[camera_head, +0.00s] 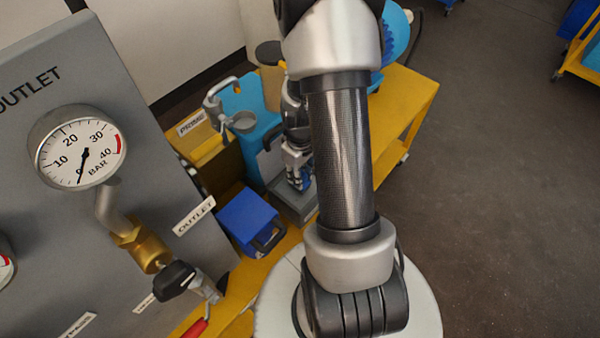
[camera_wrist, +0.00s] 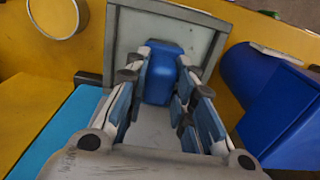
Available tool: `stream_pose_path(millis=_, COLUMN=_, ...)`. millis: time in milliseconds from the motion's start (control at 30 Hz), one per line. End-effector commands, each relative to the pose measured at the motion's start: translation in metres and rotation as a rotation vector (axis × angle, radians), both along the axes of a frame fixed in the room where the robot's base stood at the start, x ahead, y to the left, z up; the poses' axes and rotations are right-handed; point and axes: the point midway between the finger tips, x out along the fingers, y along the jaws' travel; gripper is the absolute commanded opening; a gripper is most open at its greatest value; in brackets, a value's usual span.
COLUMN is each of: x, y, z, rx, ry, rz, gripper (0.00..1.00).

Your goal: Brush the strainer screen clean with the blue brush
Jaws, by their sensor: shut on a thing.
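My gripper (camera_wrist: 160,88) is shut on the blue brush (camera_wrist: 164,72), whose blue body sits between the fingertips in the wrist view. In the head view my gripper (camera_head: 299,178) is low over a grey tray (camera_head: 292,212), and my arm covers part of this area. The grey tray also shows in the wrist view, its raised rim (camera_wrist: 168,13) beyond the brush. I cannot make out the strainer screen, and the brush's underside is hidden, so I cannot tell whether it touches anything.
A blue box (camera_head: 246,220) with a dark handle stands left of the tray on the yellow bench (camera_head: 405,105). A grey panel (camera_head: 65,230) with a pressure gauge (camera_head: 78,148) and brass fitting fills the left. A metal tap (camera_head: 217,98) is behind. Open floor lies right.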

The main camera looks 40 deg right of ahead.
Motion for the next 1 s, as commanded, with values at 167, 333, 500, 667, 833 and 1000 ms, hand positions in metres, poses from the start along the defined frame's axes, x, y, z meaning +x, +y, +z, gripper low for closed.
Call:
stream_pose_path(millis=167, x=0.000, y=0.000, z=0.000, rx=0.000, ry=0.000, rz=0.000, gripper=0.04)
stream_pose_path(millis=333, x=0.000, y=0.000, z=-0.002, rx=0.000, ry=0.000, rz=0.000, gripper=0.04)
stream_pose_path(millis=500, x=0.000, y=0.000, z=-0.004, rx=0.000, ry=0.000, rz=0.000, gripper=0.04)
stream_pose_path(millis=667, x=0.000, y=0.000, z=-0.006, rx=0.000, ry=0.000, rz=0.000, gripper=0.04)
stream_pose_path(millis=833, x=-0.005, y=0.007, z=-0.006, rx=0.001, ry=0.001, rz=0.001, gripper=0.04)
stream_pose_path(millis=1000, x=-0.016, y=0.020, z=-0.004, rx=0.000, ry=0.001, rz=0.001, gripper=0.04)
